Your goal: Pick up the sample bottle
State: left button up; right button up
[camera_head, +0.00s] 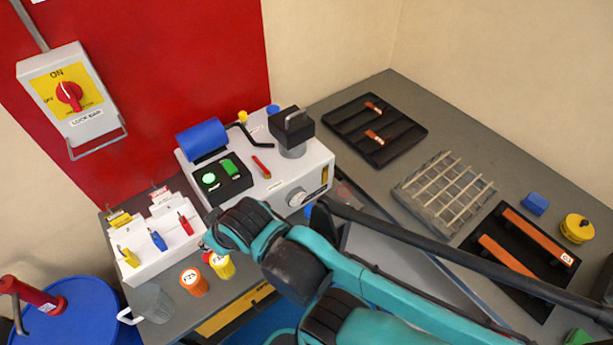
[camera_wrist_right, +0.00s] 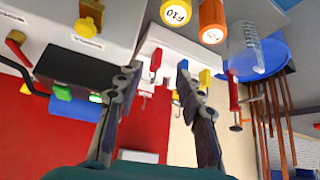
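Two small labelled containers stand side by side near the bench's front left edge: an orange one (camera_head: 194,282) and a yellow one (camera_head: 222,266). I cannot tell which, if either, is the sample bottle. In the right wrist view the yellow one (camera_wrist_right: 176,11) and orange one (camera_wrist_right: 212,20) are at the top, above the fingertips. A clear grey jug (camera_head: 152,303) stands left of them and shows in the right wrist view (camera_wrist_right: 245,48). My right gripper (camera_wrist_right: 155,72) is open, with nothing between its fingers. Its fingers are mostly hidden in the head view. My left gripper is not in view.
A white machine (camera_head: 300,165) with a blue roll stands behind my right arm. A white tag box (camera_head: 150,240) is behind the containers. A blue drum (camera_head: 75,315) stands at the left. Black trays (camera_head: 385,105) and a grid rack (camera_head: 445,190) lie on the bench's right.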

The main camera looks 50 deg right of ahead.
aim_at(343, 194)
jog(key=z, duration=0.4)
jog(key=k+z, duration=0.1)
jog(key=z, duration=0.3)
jog(key=l+z, duration=0.1)
jog(key=z, duration=0.75)
jog(key=l+z, duration=0.1)
jog(key=z, duration=0.3)
jog(key=i+l+z, duration=0.2)
jog(key=l, duration=0.2)
jog(key=i+l, duration=0.05)
